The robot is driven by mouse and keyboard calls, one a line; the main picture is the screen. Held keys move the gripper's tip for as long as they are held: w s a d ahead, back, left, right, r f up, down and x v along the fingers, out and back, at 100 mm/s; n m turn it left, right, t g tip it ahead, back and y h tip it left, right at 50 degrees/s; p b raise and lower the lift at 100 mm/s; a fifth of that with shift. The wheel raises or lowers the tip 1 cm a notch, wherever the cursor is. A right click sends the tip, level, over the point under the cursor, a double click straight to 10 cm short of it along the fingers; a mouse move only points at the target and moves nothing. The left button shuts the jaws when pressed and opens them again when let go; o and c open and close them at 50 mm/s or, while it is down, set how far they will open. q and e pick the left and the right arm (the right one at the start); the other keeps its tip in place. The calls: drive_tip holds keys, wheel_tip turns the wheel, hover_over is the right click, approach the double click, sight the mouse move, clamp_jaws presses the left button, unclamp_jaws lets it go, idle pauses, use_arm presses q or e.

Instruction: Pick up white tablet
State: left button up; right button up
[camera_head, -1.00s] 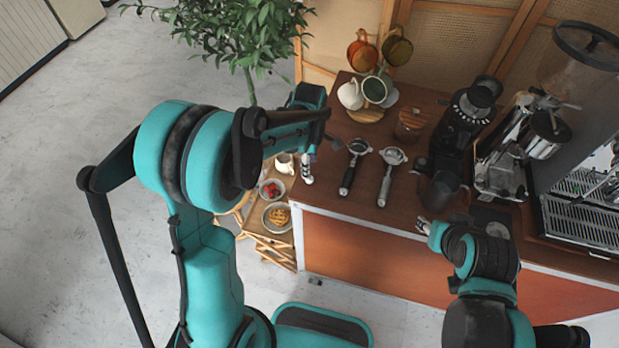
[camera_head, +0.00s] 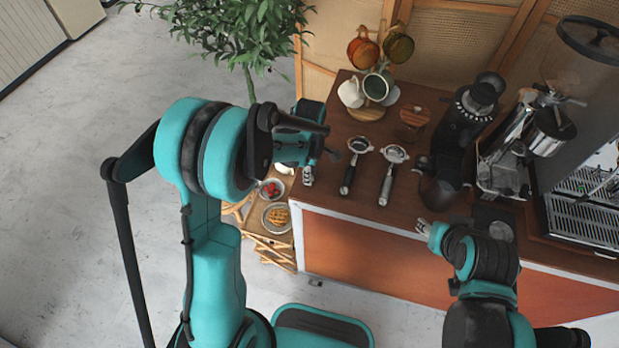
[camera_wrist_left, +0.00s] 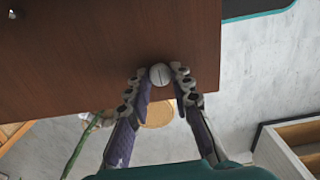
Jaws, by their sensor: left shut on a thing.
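The white tablet (camera_wrist_left: 160,74) is a small round disc with a line across it. In the left wrist view it sits between the fingertips of my left gripper (camera_wrist_left: 160,80), at the edge of the brown wooden counter (camera_wrist_left: 100,40). The gripper is shut on it. In the head view my left gripper (camera_head: 308,176) is at the counter's left front corner, and the tablet cannot be made out there. My right gripper (camera_head: 424,228) is at the counter's front edge, and its finger opening is too small to tell.
Two portafilters (camera_head: 387,176) lie right of my left gripper. A mug tree (camera_head: 368,114), a grinder (camera_head: 470,110) and an espresso machine (camera_head: 505,165) stand behind. A low wooden stand with a plate of food (camera_head: 277,216) and a bowl of strawberries (camera_head: 270,189) is below left.

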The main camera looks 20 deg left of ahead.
use_arm(q)
drive_tip(key=shift+r, duration=0.1)
wheel_tip(320, 180, up, 4)
drive_tip(key=shift+s+d+r+p, duration=0.15)
drive_tip(key=shift+r+p, duration=0.1)
drive_tip(key=shift+p, duration=0.55)
drive_tip(key=s+d+r+p, duration=0.2)
drive_tip(key=s+d+r, duration=0.4)
drive_tip(key=d, duration=0.3)
drive_tip(key=shift+d+r, duration=0.15)
drive_tip(key=shift+d, duration=0.15)
